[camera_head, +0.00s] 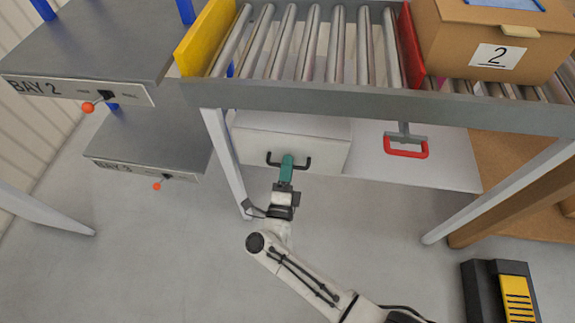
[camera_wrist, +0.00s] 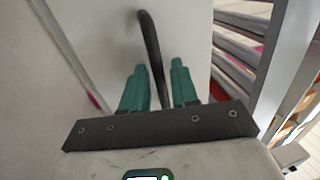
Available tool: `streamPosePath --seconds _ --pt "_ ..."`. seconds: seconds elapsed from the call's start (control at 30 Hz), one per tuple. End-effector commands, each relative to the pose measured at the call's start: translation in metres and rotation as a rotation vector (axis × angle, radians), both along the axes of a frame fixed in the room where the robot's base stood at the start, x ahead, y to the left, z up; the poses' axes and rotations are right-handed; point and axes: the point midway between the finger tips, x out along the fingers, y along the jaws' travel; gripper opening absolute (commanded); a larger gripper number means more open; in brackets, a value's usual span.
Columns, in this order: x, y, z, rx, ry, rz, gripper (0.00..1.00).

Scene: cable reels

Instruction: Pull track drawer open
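The track drawer (camera_head: 291,144) is a light grey box under the roller conveyor. A black U-shaped handle (camera_head: 270,160) is on its front. My gripper (camera_head: 287,168) has teal fingers and is at the middle of this handle in the head view. In the wrist view, the black handle (camera_wrist: 150,38) passes between the two fingers (camera_wrist: 160,85). The fingers are a narrow gap apart. I cannot tell whether both touch the bar. The far part of the handle is partly hidden by my gripper.
The roller conveyor (camera_head: 340,93) stands over the drawer, with a yellow end plate (camera_head: 206,37) and a red one (camera_head: 410,45). A box marked 2 (camera_head: 455,35) sits on it. A red pull handle (camera_head: 406,152) is right of the drawer. White legs stand on both sides.

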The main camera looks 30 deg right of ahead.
Motion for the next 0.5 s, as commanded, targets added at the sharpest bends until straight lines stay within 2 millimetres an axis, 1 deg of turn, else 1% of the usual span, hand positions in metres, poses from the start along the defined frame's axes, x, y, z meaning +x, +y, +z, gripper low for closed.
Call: streamPosePath --seconds 0.1,0.37,0.5 --pt "0.0044 -0.0038 0.0007 -0.001 0.001 0.000 0.29" --pt "0.0053 -0.0043 0.0011 -0.001 0.001 0.001 0.29" --pt "0.0051 -0.0042 0.0011 -0.001 0.001 0.000 0.17"
